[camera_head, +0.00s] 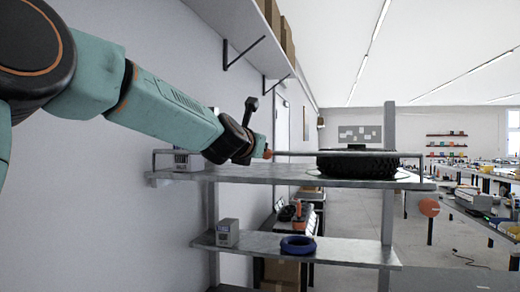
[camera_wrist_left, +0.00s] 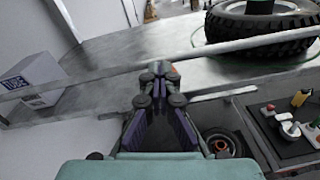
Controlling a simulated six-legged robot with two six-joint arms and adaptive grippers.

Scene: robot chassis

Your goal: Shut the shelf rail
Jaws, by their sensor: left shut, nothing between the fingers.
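The metal shelf rail (camera_head: 295,153) is a thin horizontal bar above the top shelf board (camera_head: 260,175), passing in front of a black tyre (camera_head: 357,163). In the left wrist view the rail (camera_wrist_left: 240,46) crosses the picture at a slant, from lower left to upper right. My left gripper (camera_head: 264,150) is at the rail near its middle; in the left wrist view its fingertips (camera_wrist_left: 160,72) are together and empty, right at the rail. I cannot tell whether they touch it. My right gripper is not in view.
A grey-white box (camera_head: 187,161) stands at the top board's left end. The lower board (camera_head: 340,253) holds a small box (camera_head: 228,232) and a blue ring (camera_head: 298,245). A wall lies close on the left. An orange round part (camera_head: 429,207) sits at the right end.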

